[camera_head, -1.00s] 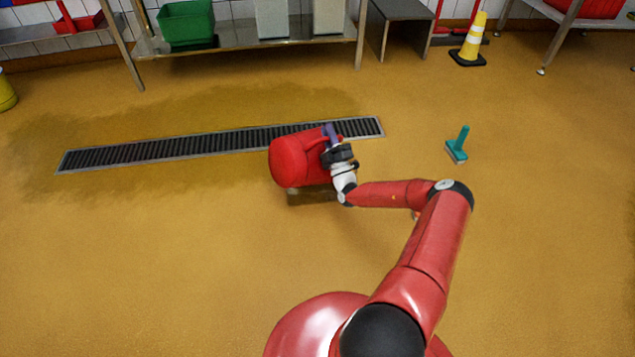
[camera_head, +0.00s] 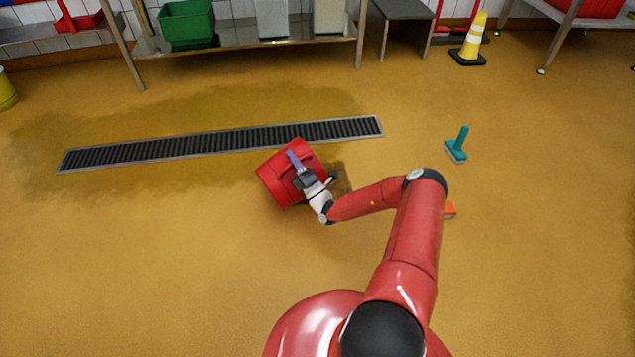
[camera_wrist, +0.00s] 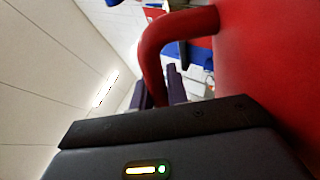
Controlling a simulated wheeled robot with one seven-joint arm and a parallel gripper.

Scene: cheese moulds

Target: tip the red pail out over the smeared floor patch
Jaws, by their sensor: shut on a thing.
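The red pail (camera_head: 280,185) hangs in the air in the head view, tilted well over, with its side towards me. I cannot see its mouth or contents clearly. My gripper (camera_head: 293,160) is shut on the pail's handle; the purple fingers meet the red handle loop (camera_wrist: 152,60) in the wrist view, beside the pail's red wall (camera_wrist: 270,60). A dark brown smeared patch (camera_head: 342,180) on the floor shows just right of the pail, partly hidden by the pail and my wrist.
A long floor drain (camera_head: 220,142) lies behind the pail, with a broad darker stain (camera_head: 220,105) around it. A teal brush (camera_head: 457,148) and an orange object (camera_head: 450,210), partly behind my arm, are at right. A yellow-white cone (camera_head: 472,40) and steel table (camera_head: 250,38) stand at the back.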

